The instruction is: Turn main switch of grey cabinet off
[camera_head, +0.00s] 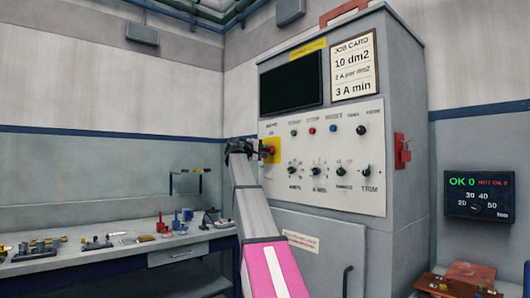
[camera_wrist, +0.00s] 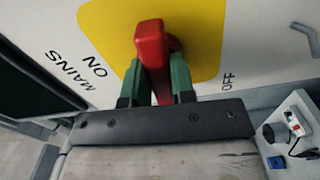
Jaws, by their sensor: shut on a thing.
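The grey cabinet (camera_head: 410,85) stands in the middle right of the head view, with a pale control panel (camera_head: 325,190) on its front. Its main switch is a red handle on a yellow plate (camera_head: 275,144) at the panel's upper left. In the wrist view the red handle (camera_wrist: 150,45) stands out from the yellow plate (camera_wrist: 205,25), between "MAINS ON" on the left and "OFF" on the right. My gripper (camera_head: 244,149) is at the switch. Its green fingers (camera_wrist: 157,80) are shut on the red handle, one on each side. The handle's exact setting is hard to tell.
Several knobs (camera_head: 317,170) and small buttons sit right of the switch on the panel. A red isolator box (camera_head: 402,150) is on the cabinet's right side. A workbench (camera_head: 130,250) with small tools stands at the left. A black display (camera_head: 479,195) hangs on the right wall.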

